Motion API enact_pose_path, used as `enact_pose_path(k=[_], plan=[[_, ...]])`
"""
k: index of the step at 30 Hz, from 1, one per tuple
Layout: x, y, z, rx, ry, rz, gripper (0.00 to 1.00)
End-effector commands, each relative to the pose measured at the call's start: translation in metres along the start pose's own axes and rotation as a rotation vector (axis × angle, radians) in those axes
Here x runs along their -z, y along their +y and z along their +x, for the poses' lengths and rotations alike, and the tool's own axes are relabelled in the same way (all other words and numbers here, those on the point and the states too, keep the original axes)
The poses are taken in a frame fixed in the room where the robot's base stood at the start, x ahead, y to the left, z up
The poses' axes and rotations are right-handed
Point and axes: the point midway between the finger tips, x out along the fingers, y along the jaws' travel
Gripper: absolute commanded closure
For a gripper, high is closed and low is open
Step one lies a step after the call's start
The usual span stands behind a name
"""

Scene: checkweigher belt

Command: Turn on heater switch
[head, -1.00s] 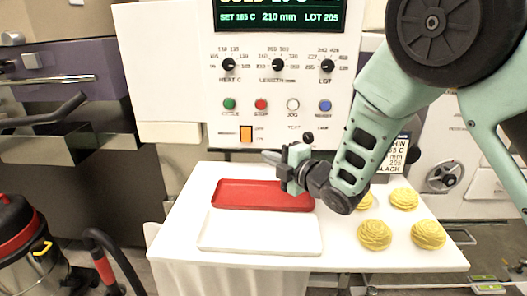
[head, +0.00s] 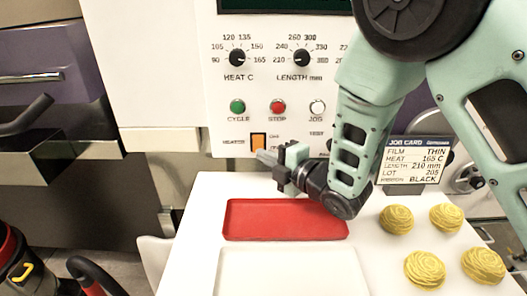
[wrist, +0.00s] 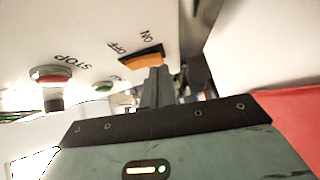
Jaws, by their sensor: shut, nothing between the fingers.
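The heater switch (head: 258,141) is an orange rocker on the white machine panel, below the green button, with ON/OFF lettering beside it. It also shows in the wrist view (wrist: 142,56), where it sits just beyond the fingertips. My gripper (head: 262,156) is shut and empty, pointing left with its tips at the lower edge of the switch in the head view. In the wrist view the closed fingers (wrist: 155,75) reach up close to the orange rocker. I cannot tell whether they touch it. Its position, on or off, is not clear.
Above are the green cycle button (head: 237,106), red stop button (head: 278,106) and two dials. Below my gripper lie a red tray (head: 285,234) and a white tray (head: 290,254). Yellow nests (head: 396,219) and a job card (head: 416,156) are at right.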

Motion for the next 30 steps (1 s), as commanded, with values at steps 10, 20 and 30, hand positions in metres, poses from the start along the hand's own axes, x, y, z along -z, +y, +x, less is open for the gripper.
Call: enact_pose_path(k=[10, 20, 30], plan=[[0.0008, -0.0006, -0.0015, 0.000, 0.001, 0.000, 1.00], [-0.0027, -0.0027, 0.0023, -0.035, 0.002, -0.033, 1.00], [-0.0030, -0.0029, 0.0045, -0.033, 0.001, -0.032, 1.00]])
